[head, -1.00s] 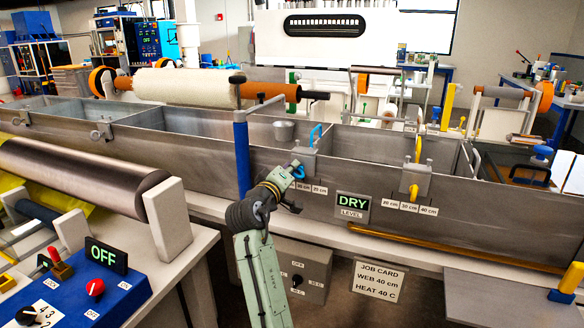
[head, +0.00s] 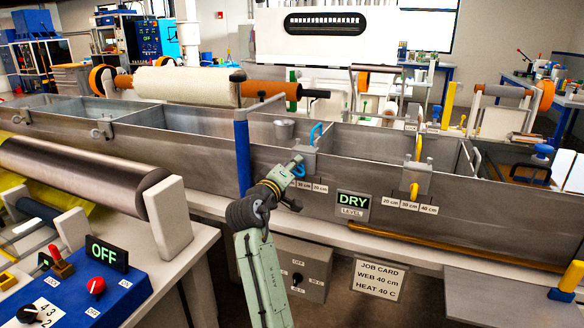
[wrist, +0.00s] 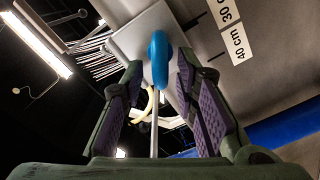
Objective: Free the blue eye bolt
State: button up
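The blue eye bolt (head: 299,171) sits on the near wall of the metal bath, at the left bracket below a blue handle (head: 315,133). In the head view my gripper (head: 293,168) is right at it and partly covers it. In the wrist view the blue eye bolt (wrist: 158,60) stands between the fingertips of my gripper (wrist: 162,80), in front of a grey plate (wrist: 140,35). The two purple-padded fingers are spread, with gaps on both sides of the bolt. No contact shows.
A yellow eye bolt (head: 413,190) and yellow handle (head: 418,148) are on the right bracket. A blue post (head: 242,155) stands just left of my gripper. The DRY level sign (head: 352,205) is to the right. A yellow rail (head: 455,248) runs along the bath's front.

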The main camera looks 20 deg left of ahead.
jog(key=s, duration=1.2)
jog(key=shift+a, duration=0.25)
